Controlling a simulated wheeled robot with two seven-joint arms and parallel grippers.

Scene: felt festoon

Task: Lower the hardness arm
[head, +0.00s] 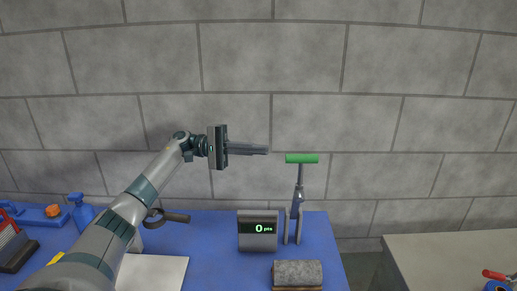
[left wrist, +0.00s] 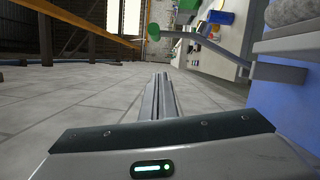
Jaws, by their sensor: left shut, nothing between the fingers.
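The hardness arm (head: 299,188) stands raised on the blue table, with a green crossbar handle (head: 302,158) at its top. The green handle also shows in the left wrist view (left wrist: 154,32), beyond and a little left of the fingertips. A grey display box (head: 258,245) reading "0 pts" stands just left of the arm's base. My left gripper (head: 268,150) is shut and empty, pointing right. In the head view its tips are left of the green handle and at about its height, with a visible gap. My right gripper is not in view.
A grey felt-like roll (head: 298,271) lies at the front of the blue table (head: 205,260). A dark-handled tool (head: 172,216), a blue bottle (head: 80,211) and a white sheet (head: 160,272) are to the left. A pale bench (head: 445,255) stands right across a gap.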

